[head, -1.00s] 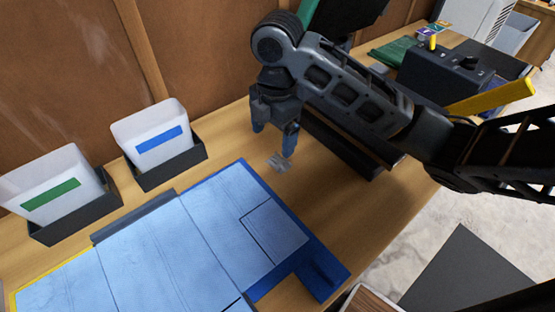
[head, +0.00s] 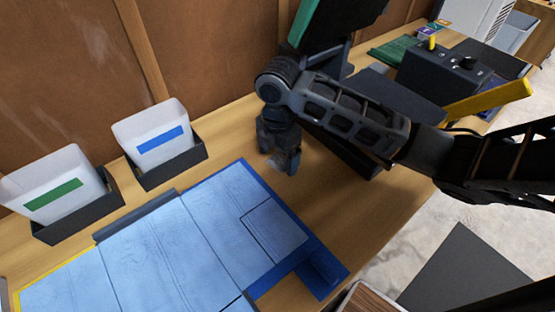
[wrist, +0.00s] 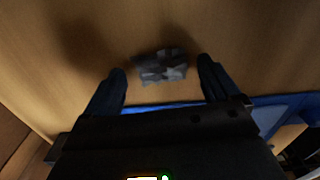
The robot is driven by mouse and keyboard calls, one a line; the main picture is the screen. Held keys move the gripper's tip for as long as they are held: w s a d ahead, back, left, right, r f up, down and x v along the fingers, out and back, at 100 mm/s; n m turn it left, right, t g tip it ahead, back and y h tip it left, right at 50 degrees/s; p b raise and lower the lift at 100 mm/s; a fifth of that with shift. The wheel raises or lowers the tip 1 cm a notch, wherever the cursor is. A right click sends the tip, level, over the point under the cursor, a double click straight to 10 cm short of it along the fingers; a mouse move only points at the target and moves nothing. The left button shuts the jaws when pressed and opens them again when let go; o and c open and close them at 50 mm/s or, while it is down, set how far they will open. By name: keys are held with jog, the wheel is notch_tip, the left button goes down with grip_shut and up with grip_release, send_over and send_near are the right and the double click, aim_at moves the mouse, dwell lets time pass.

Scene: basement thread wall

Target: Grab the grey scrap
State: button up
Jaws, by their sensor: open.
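The grey scrap (wrist: 162,66) is a small patterned grey piece lying on the wooden bench. In the wrist view it lies ahead of my gripper (wrist: 163,80), between the lines of its two fingers. In the head view a bit of the scrap (head: 277,163) shows beside the fingertips, the rest hidden behind them. My gripper (head: 281,165) is open and points down, low over the bench. No contact between the fingers and the scrap is visible.
A blue mat (head: 322,268) with light blue panels lies in front. Two white bins, one with a blue label (head: 158,140) and one with a green label (head: 53,194), stand in dark trays at left. A dark box with knobs (head: 446,72) is at back right.

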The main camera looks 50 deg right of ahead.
jog(key=shift+c, duration=0.4)
jog(key=c, duration=1)
jog(key=shift+c, duration=0.2)
jog(key=shift+r, duration=0.15)
